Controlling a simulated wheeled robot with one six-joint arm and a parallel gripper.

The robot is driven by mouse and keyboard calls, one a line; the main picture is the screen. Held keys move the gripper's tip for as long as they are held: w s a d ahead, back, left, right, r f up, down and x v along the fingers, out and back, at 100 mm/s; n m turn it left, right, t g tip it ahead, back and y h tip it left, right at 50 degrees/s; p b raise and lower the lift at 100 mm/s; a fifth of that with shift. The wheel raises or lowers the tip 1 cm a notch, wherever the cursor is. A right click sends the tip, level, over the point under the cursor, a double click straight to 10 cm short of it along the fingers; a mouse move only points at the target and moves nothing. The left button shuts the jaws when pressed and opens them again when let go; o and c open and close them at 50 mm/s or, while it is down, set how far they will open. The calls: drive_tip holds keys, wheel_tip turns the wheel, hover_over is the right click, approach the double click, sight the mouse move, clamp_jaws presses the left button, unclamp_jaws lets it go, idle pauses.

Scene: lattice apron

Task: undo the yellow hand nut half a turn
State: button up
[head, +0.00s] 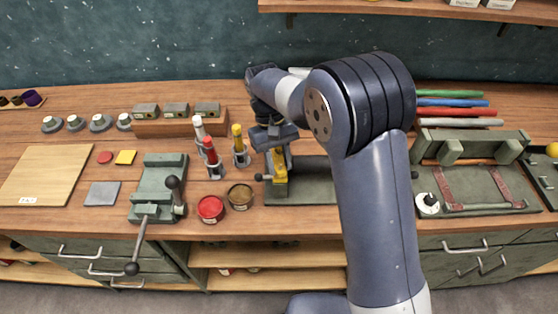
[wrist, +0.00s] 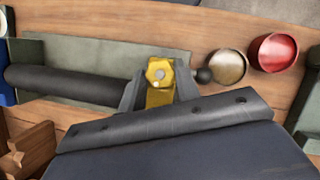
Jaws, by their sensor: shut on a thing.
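The yellow hand nut (wrist: 158,73) shows in the wrist view as a six-sided head with a pale centre and a small white dot near its lower edge. A yellow body (wrist: 160,98) lies just below it in the picture. The grey fingers of my gripper (wrist: 158,88) stand on either side, closed on the nut; the wrist housing hides what lies nearer. In the head view my gripper (head: 277,152) points down over a yellow part (head: 279,172) on a dark green base plate (head: 313,187). My arm hides the right part of that plate.
A dark bar (wrist: 75,86) lies left of the nut in the wrist view. A red tin (head: 211,208) and a brown tin (head: 240,196) stand close by on the left. Upright markers (head: 210,155) and a green vise (head: 157,190) stand farther left.

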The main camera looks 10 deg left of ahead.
drive_tip(key=o, duration=1)
drive_tip(key=b+v, duration=0.1)
drive_tip(key=v, duration=0.9)
drive_tip(key=shift+w+a+r, duration=0.1)
drive_tip(key=shift+r, duration=0.3)
